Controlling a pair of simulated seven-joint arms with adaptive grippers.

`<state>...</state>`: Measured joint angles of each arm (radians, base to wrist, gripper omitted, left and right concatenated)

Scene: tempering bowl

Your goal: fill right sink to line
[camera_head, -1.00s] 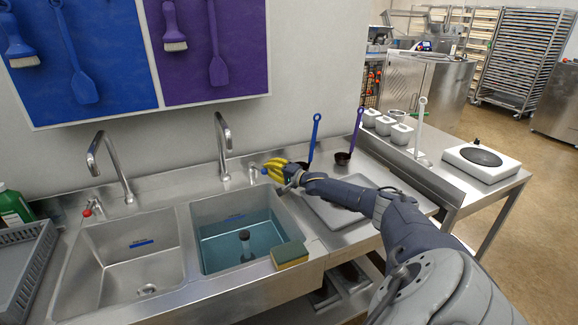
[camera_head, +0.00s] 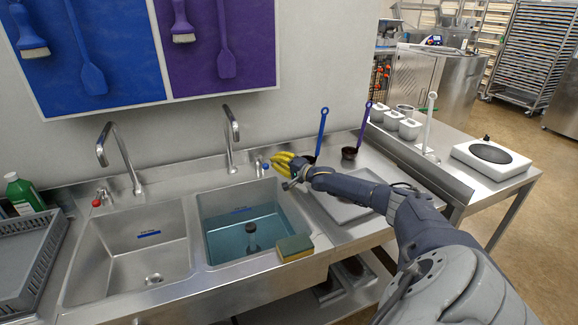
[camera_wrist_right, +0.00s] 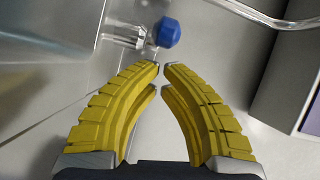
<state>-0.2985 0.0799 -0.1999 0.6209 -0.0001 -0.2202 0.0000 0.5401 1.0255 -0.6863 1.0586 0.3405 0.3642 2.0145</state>
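The right sink (camera_head: 205,213) holds blue-tinted water around a dark upright standpipe (camera_head: 251,236). A blue line mark (camera_head: 240,210) shows on its back wall, above the water surface. Its faucet (camera_head: 229,140) arches behind it; I cannot tell whether water runs. My right gripper (camera_head: 273,163), with yellow fingers, is beside the blue-capped tap handle (camera_head: 264,167). In the right wrist view the blue knob (camera_wrist_right: 168,32) lies just beyond the fingertips (camera_wrist_right: 163,66), apart from them. The fingers are nearly together at the tips, with a small gap and nothing between them. My left gripper is out of view.
The left sink (camera_head: 85,262) is empty, with a red-capped handle (camera_head: 100,199). A sponge (camera_head: 295,247) sits on the right sink's front rim. A grey tray (camera_head: 350,210) lies right of it. Ladles with blue (camera_head: 322,130) and purple handles (camera_head: 364,125) stand behind my arm.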

